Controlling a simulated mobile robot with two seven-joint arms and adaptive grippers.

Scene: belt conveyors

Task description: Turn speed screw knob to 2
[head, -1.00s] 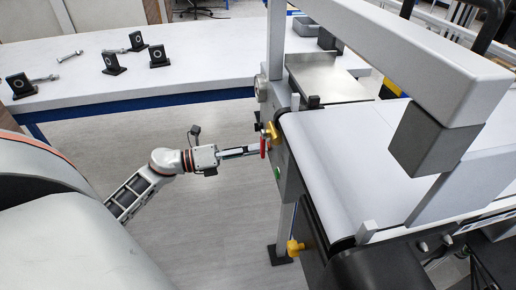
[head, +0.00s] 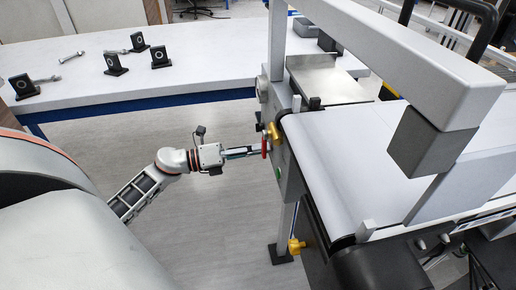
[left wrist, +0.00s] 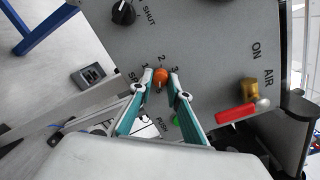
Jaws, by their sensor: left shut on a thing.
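The orange speed screw knob (left wrist: 160,77) is on the grey control panel (left wrist: 205,45) in the left wrist view. The marks 1, 2 and 3 lie around its upper side, with 2 just above it. My left gripper (left wrist: 161,82) has one teal finger on each side of the knob and is shut on it. The knob's exact pointing is too small to tell. In the head view my left gripper (head: 250,151) reaches the panel side of the conveyor; the knob is hidden there. My right gripper is not in view.
A red air valve handle (left wrist: 236,114) sticks out right of the knob. The conveyor belt (head: 345,160) is empty. A white table (head: 190,75) stands behind.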

